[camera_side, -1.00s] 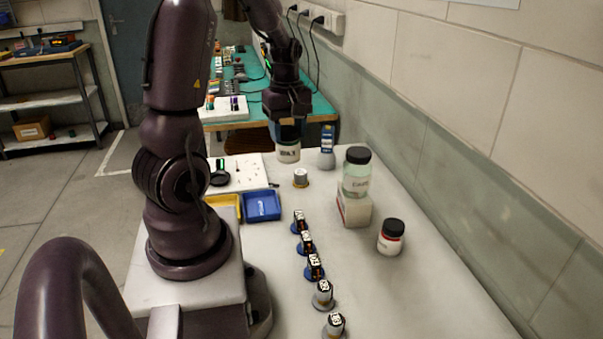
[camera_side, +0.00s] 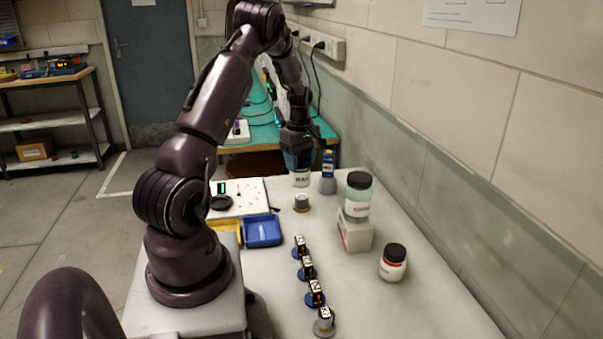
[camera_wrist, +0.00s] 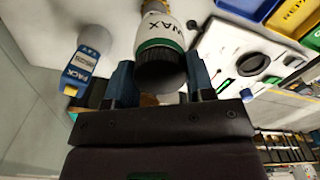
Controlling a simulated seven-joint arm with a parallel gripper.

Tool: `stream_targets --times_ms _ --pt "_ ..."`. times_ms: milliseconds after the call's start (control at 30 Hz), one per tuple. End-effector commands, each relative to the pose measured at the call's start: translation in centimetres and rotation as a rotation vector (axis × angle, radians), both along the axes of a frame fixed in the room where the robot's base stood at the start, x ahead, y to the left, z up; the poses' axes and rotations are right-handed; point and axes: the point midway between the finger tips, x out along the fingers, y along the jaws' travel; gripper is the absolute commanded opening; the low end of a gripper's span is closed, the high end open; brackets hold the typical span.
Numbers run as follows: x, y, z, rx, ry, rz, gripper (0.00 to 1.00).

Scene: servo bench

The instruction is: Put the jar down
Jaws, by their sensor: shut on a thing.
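A white jar labelled WAX (camera_side: 301,181), with a green band and a dark lid, hangs upright below my gripper (camera_side: 299,160) near the far end of the white bench. The wrist view shows the jar (camera_wrist: 161,28) with its lid end between the two blue fingers of my gripper (camera_wrist: 160,88), which is shut on it. The side view does not clearly show whether its base touches the bench.
A blue bin (camera_side: 262,231), a large green jar on a box (camera_side: 355,236), a black-lidded jar (camera_side: 392,263) and several small servo-like parts stand nearer.

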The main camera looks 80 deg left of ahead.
Motion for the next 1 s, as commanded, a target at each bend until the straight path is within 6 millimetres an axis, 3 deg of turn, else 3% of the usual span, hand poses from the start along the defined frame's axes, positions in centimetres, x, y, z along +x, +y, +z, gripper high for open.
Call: stream_targets --times_ms 233,433,800,833,933,1000 --pt "0.6 1.0 -1.5 0.0 0.0 0.001 0.22" --pt "0.6 0.9 -4.2 0.0 0.001 0.0 0.22" --pt "0.6 0.9 -4.6 0.001 0.0 0.0 0.22" --pt "0.6 0.9 -4.6 0.001 0.0 0.0 0.54" --pt "0.6 0.9 -4.6 0.001 0.0 0.0 0.75" --pt "0.6 0.9 -4.6 0.001 0.0 0.0 0.75"
